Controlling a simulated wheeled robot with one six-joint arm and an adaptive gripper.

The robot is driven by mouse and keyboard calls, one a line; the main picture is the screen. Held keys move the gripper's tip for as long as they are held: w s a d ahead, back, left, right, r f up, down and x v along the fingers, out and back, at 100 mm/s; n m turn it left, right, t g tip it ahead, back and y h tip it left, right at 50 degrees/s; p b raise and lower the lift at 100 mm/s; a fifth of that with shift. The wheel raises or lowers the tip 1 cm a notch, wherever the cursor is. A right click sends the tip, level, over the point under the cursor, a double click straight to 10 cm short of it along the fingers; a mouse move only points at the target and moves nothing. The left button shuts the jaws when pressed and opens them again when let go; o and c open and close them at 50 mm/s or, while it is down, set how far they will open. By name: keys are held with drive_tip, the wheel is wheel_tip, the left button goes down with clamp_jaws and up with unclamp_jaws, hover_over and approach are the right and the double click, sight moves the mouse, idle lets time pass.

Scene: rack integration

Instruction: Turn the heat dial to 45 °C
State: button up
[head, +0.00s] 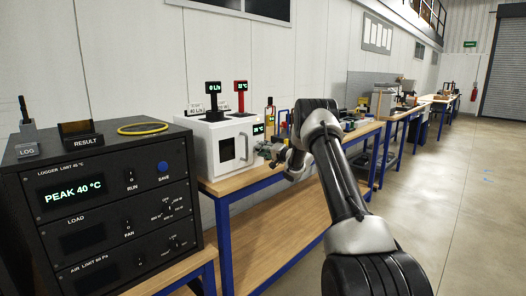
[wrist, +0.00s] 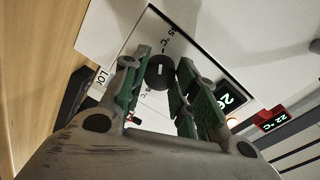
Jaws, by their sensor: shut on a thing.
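The heat dial (wrist: 160,71), a dark round knob with a light pointer mark, sits between the fingers of my gripper (wrist: 158,78) in the wrist view. My gripper is shut on it. Printed °C labels show around the dial, partly hidden by the fingers. The dial is on the front of a white box (head: 204,153) with a dark window. A green display (wrist: 231,98) beside the dial appears to start with 2; a finger hides part of it. In the head view my gripper (head: 268,153) is at the box's right front, hiding the dial.
A red readout (head: 240,86) and a black readout (head: 213,88) stand on the box. A black rack (head: 100,205) shows "PEAK 40 °C" at the left. The wooden bench (head: 232,182) carries the box. Open floor (head: 440,200) lies at the right.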

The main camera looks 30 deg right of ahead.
drive_tip(key=shift+r+m, duration=0.1)
drive_tip(key=shift+m, duration=0.2)
drive_tip(key=o, duration=1)
drive_tip(key=shift+o, duration=0.2)
drive_tip(key=v, duration=1.2)
drive_tip(key=shift+d, duration=0.1)
